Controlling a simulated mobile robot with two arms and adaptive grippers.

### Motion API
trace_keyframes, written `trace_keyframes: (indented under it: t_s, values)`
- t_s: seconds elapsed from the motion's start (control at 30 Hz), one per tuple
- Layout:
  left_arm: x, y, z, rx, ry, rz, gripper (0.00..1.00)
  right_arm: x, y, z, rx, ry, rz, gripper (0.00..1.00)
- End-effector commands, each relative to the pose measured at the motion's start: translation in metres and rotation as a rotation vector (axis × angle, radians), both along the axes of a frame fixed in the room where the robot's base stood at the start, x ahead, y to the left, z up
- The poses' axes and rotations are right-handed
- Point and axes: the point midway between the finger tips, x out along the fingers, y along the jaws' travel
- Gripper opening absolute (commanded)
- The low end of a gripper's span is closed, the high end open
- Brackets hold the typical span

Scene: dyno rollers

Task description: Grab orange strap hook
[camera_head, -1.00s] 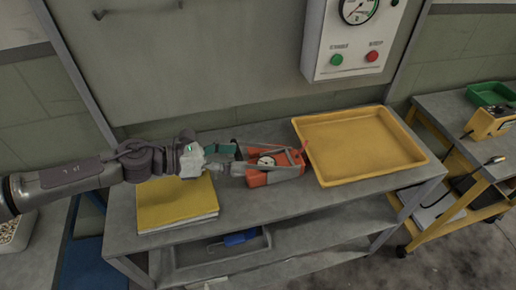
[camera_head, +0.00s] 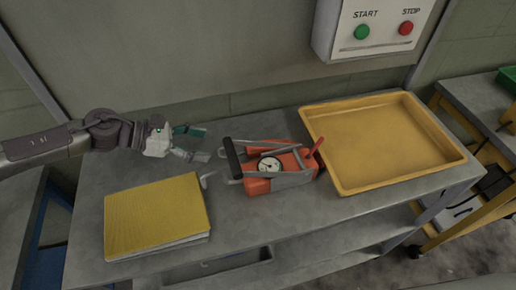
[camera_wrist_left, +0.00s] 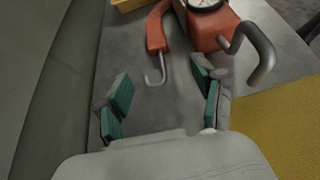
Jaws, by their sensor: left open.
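An orange device with a round dial gauge (camera_head: 270,166) lies on the grey bench. In the left wrist view, an orange strap-like piece (camera_wrist_left: 156,28) beside its body (camera_wrist_left: 210,28) ends in a thin metal hook (camera_wrist_left: 156,73). A thicker grey hook (camera_wrist_left: 261,50) sticks out at the right. My left gripper (camera_head: 205,143) is left of the device, its teal-padded fingers apart and empty. In the left wrist view, the thin hook lies ahead of the gap between the fingertips (camera_wrist_left: 160,88), apart from them. My right gripper does not show.
A yellow binder (camera_head: 155,215) lies in front of my left gripper. A yellow tray (camera_head: 455,163) stands right of the device. A panel with START and STOP buttons (camera_head: 384,30) is on the wall behind. The bench behind the device is clear.

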Motion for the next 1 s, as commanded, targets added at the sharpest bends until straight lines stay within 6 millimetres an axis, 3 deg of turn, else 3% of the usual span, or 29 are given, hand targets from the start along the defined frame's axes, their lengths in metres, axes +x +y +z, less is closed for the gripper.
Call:
trace_keyframes:
  t_s: [0.4,0.67,1.0]
  values:
    - [0.012,-0.062,-0.034,0.000,0.002,-0.004,0.69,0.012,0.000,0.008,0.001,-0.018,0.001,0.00]
    - [0.017,-0.078,-0.043,0.000,0.000,-0.001,0.69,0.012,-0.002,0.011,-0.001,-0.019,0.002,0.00]
    - [0.029,-0.115,-0.065,-0.001,0.003,-0.001,0.69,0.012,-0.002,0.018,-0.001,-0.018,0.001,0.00]
